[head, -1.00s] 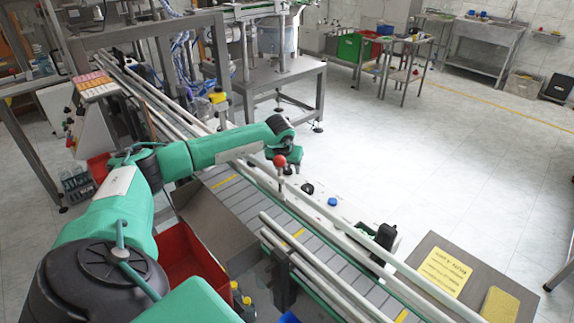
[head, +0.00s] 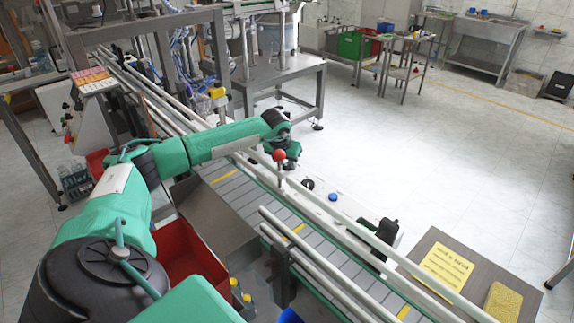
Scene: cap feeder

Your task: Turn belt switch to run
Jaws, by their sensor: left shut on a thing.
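My left arm reaches from the left over the conveyor belt (head: 236,196) to a white control panel (head: 350,212) along its far side. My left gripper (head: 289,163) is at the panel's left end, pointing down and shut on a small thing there. That thing, apparently the belt switch, is hidden by the gripper and by a red ball knob on a rod (head: 279,155) in front. The switch's setting cannot be seen. To the right on the panel are a black round knob (head: 307,184) and a blue button (head: 333,197). My right gripper is not in view.
White rails (head: 330,270) run along the belt. A red bin (head: 190,262) is at the near side. A brown board with a yellow sign (head: 445,270) is at lower right. A metal machine frame (head: 275,80) stands behind. The floor beyond the panel is clear.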

